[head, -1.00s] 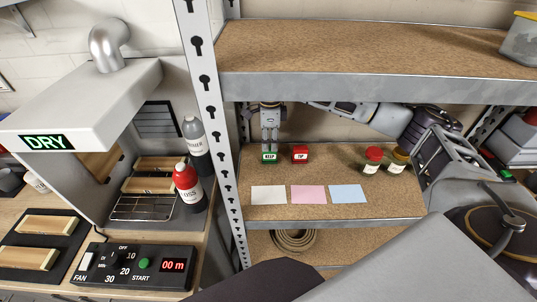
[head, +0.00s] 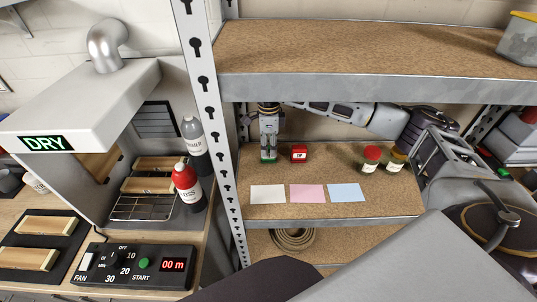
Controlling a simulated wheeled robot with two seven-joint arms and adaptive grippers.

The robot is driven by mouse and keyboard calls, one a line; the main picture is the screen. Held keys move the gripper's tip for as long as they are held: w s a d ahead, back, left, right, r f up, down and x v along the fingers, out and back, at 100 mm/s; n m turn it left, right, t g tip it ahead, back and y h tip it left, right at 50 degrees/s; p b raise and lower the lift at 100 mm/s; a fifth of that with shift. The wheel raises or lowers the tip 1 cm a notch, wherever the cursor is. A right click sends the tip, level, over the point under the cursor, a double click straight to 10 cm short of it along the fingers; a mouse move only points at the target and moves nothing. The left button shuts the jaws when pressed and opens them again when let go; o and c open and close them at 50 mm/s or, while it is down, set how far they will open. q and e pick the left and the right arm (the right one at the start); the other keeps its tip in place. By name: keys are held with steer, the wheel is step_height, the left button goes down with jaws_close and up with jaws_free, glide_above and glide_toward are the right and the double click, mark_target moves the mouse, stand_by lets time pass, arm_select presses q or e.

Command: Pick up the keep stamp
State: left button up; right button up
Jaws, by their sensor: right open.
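The green keep stamp (head: 268,160) stands on the middle shelf at the left, near the upright post. My right gripper (head: 268,153) points straight down over it, with the fingers at the stamp and covering most of its label. The gripper is open; the view is too small to tell whether the fingers touch the stamp. A red stamp (head: 299,154), labelled TIP, stands just right of it. My left gripper is not in view.
White (head: 268,195), pink (head: 307,194) and blue (head: 346,192) cards lie in front. The upper shelf edge (head: 380,88) passes above my arm. The metal post (head: 208,110) is close on the left.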

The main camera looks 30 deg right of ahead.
steer(key=shift+f, duration=0.25)
steer(key=shift+a+f+p, duration=0.1)
steer(key=shift+f+p, duration=0.2)
steer(key=shift+f, duration=0.1)
step_height(320, 180, down, 3)
steer(key=shift+r+p, duration=0.1)
steer(key=shift+p, duration=0.25)
steer(key=shift+f, duration=0.45)
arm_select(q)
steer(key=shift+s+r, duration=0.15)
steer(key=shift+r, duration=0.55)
arm_select(e)
steer(key=shift+f, duration=0.1)
steer(key=shift+c, duration=0.3)
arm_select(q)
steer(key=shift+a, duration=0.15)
arm_select(e)
steer(key=shift+w, duration=0.1)
steer(key=c, duration=1)
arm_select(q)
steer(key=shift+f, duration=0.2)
arm_select(e)
steer(key=shift+a+r, duration=0.1)
steer(key=shift+r, duration=0.1)
steer(key=shift+c, duration=0.2)
